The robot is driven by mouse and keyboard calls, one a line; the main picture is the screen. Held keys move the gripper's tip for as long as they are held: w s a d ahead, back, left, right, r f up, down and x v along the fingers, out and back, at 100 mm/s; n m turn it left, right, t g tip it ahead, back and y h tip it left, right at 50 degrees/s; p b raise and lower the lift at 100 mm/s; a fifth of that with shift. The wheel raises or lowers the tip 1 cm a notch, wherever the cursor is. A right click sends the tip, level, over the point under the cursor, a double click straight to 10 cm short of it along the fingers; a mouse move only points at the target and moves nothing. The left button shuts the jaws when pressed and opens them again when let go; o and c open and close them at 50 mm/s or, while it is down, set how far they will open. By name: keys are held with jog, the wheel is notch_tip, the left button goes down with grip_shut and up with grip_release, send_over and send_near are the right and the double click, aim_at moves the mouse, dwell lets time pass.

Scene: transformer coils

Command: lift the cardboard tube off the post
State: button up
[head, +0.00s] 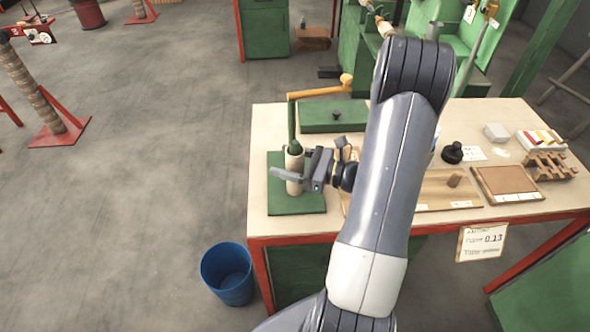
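The cardboard tube (294,160) stands upright, low over a green base plate (310,205) at the left end of the workbench. Dark green metal shows at its top opening, where the post (294,147) is; the rest of the post is hidden inside the tube. My gripper (287,176) reaches in from the right at the tube's middle. One finger crosses in front of the tube and the other is mostly hidden. I cannot tell whether the fingers press on the tube or stand apart from it.
A green bar with an orange handle (318,91) rises just behind the tube, beside a green box (333,116). Wooden boards and trays (510,183) fill the bench's right. A blue bin (228,274) stands on the floor at the front left.

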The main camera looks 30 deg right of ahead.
jog(key=c, duration=1)
notch_tip(320, 180, up, 28)
jog(key=f+p, duration=0.1)
jog(key=p, duration=0.2)
notch_tip(320, 180, down, 8)
jog(key=p, duration=0.4)
